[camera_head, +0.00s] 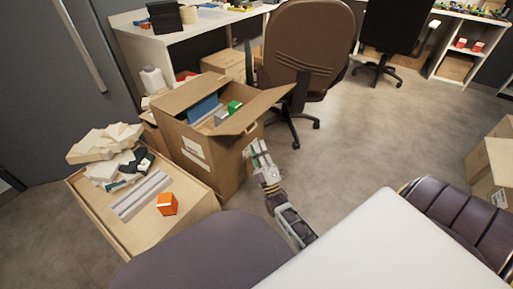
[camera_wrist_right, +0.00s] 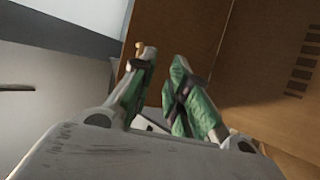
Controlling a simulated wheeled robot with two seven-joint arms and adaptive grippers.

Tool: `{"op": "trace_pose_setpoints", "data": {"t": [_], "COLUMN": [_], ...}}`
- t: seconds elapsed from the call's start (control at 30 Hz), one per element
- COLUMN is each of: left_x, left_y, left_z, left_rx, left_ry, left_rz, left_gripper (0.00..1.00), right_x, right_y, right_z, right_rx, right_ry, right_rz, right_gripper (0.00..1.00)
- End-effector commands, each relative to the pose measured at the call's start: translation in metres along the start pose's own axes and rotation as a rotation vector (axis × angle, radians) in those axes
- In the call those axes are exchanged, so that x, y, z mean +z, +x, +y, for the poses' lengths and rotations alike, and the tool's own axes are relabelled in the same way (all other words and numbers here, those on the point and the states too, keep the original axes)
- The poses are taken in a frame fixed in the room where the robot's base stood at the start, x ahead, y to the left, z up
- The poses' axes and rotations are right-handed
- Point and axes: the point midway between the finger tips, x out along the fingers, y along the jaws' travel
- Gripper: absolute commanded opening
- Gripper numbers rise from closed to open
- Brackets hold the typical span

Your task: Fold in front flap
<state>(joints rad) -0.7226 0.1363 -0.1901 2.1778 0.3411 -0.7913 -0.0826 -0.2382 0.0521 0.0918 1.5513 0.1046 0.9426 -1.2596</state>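An open brown carton (camera_head: 190,158) stands left of centre in the head view, with items inside. One flap (camera_head: 255,109) sticks out over its right side, and another flap (camera_head: 185,92) stands out at the far left. My right gripper (camera_head: 257,150) is beside the carton's right side, below the outstretched flap. In the right wrist view its two green-padded fingers (camera_wrist_right: 162,62) are apart with nothing seen between them, and brown cardboard (camera_wrist_right: 215,60) fills the space beyond. Contact with the carton cannot be told. My left gripper is out of view.
A low wooden stand (camera_head: 120,222) left of the carton holds white pieces, grey bars and an orange box (camera_head: 167,204). A brown office chair (camera_head: 305,50) stands behind the carton. Another carton (camera_head: 491,165) is at the far right. The floor (camera_head: 385,125) between is clear.

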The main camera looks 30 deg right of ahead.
Motion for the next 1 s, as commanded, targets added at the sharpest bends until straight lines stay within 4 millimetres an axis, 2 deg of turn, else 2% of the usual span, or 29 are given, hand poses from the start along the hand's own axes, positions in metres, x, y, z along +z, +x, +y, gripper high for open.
{"op": "trace_pose_setpoints", "data": {"t": [0.2, 0.5, 0.67, 1.0], "left_x": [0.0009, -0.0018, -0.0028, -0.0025], "left_y": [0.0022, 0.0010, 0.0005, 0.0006], "left_z": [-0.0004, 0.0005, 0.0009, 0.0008], "left_rx": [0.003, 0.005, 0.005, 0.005], "left_ry": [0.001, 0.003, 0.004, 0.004], "left_rz": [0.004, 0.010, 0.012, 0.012], "left_gripper": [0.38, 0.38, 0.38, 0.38], "right_x": [-0.0001, -0.0002, -0.0002, -0.0002], "right_y": [0.0115, 0.0128, 0.0126, 0.0124], "right_z": [0.0001, 0.0002, 0.0002, 0.0001], "right_rx": [0.000, -0.001, -0.001, -0.001], "right_ry": [0.000, 0.000, 0.000, 0.000], "right_rz": [0.001, 0.000, 0.000, 0.000], "right_gripper": [0.17, 0.17, 0.00, 0.00]}}
